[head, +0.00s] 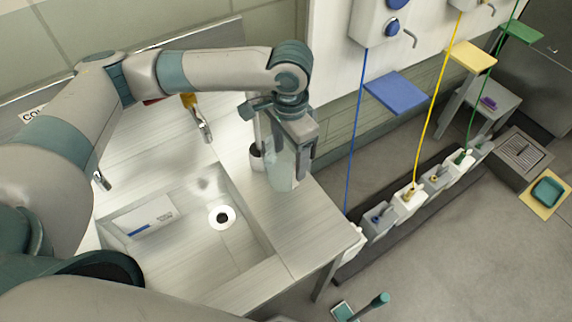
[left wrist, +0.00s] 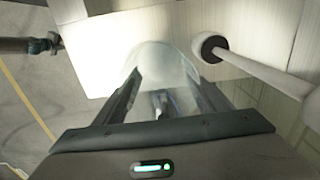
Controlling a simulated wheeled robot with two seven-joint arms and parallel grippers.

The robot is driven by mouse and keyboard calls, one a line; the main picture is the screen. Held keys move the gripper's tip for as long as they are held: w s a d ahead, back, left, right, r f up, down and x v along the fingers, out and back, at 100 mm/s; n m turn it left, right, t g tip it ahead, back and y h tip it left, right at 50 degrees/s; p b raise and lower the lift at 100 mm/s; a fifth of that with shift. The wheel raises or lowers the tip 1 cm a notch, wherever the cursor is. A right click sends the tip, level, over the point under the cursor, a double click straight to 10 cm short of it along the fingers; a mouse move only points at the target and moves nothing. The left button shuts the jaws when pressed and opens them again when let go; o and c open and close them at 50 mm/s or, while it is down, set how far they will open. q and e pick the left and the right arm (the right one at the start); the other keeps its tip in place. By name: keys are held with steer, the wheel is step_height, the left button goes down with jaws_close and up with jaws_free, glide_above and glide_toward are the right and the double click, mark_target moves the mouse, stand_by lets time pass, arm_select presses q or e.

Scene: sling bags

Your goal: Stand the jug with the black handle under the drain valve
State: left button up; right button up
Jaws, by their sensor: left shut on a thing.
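My left gripper (head: 293,165) is over the counter right of the sink, shut on a clear, see-through container (head: 281,174). The container also shows between the fingers in the left wrist view (left wrist: 167,62). It looks upright, but I cannot tell whether its base touches the counter. The gripper hides much of it, and no black handle shows clearly. A tap with a yellow top (head: 189,100) stands behind the sink, left of the gripper; I cannot tell whether it is the drain valve. My right gripper is not in view.
The sink (head: 240,242) holds a white box (head: 143,217) and a drain. Several small containers stand on a dark floor strip (head: 372,250). A blue shelf (head: 396,93) is on the wall.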

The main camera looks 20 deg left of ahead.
arm_select(q)
steer(key=shift+s+a+f, duration=0.15)
steer(key=shift+s+f, duration=0.2)
steer(key=shift+s, duration=0.3)
steer(key=shift+f+p, duration=0.75)
steer(key=shift+f, duration=1.25)
steer(key=o, duration=1.1)
steer(key=shift+f, duration=0.1)
